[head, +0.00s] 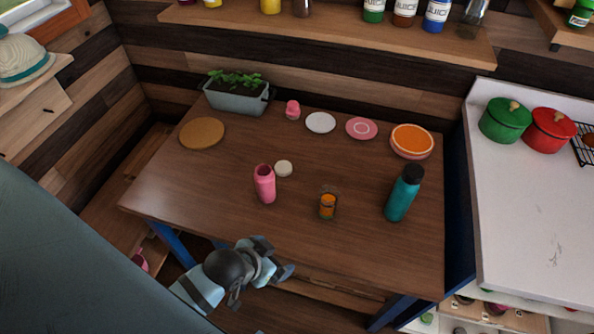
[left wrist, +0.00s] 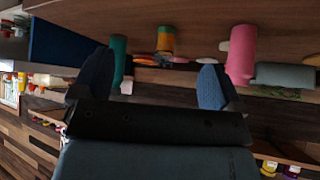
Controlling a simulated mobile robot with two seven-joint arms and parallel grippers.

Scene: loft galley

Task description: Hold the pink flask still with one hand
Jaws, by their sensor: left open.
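The pink flask (head: 264,184) stands upright on the wooden table (head: 225,190), left of the middle. Its top looks uncapped, and a small white round lid (head: 284,168) lies just behind and right of it. My left gripper (head: 274,257) is at the table's front edge, in front of the flask and apart from it. In the left wrist view its two fingers (left wrist: 152,82) are spread with nothing between them. The pink flask (left wrist: 241,55) shows there beyond the right finger. My right gripper is not in view.
An amber jar (head: 327,205) and a teal bottle (head: 404,193) stand to the right of the flask. Plates, a small pink item (head: 293,110) and a planter (head: 238,95) line the back. The table left of the flask is clear.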

